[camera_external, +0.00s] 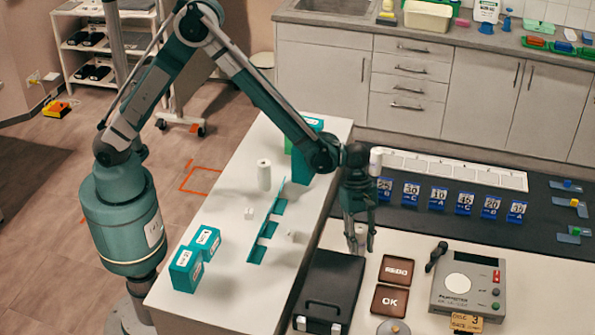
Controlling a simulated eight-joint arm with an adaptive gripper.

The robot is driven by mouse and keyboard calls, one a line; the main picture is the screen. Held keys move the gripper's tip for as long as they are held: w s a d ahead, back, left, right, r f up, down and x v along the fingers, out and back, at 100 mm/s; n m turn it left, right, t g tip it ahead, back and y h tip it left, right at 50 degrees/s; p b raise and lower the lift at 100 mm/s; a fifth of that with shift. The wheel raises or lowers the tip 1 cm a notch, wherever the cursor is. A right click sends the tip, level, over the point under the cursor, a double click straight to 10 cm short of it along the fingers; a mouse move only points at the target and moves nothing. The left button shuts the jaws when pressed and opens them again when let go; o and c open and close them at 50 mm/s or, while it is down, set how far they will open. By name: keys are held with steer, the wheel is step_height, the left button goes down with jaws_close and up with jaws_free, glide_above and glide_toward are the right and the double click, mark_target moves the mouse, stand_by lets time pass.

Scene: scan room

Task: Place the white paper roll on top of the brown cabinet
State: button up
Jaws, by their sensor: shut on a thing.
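A white paper roll (264,175) stands upright on the white table, left of centre. My gripper (359,246) points down to the right of it, clear of the roll, beside the black case. It is shut on a small pale thing between its fingertips, too small and partly hidden to identify. No clearly brown cabinet shows; the cabinets (322,80) under the back counter look pale beige-grey.
Teal boxes (195,262), a teal rack (267,225) and small white cubes stand on the white table. A black case (328,290), brown OK (390,301) and REDO (397,270) plates and a grey device (468,285) lie near my gripper. Blue number cards (437,198) stand behind.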

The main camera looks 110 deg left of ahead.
steer(key=shift+f, duration=0.2)
steer(key=o, duration=0.9)
steer(key=shift+r, duration=0.1)
steer(key=shift+r, duration=0.1)
steer(key=p+v, duration=0.1)
steer(key=v, duration=1.1)
steer(key=shift+r, duration=0.1)
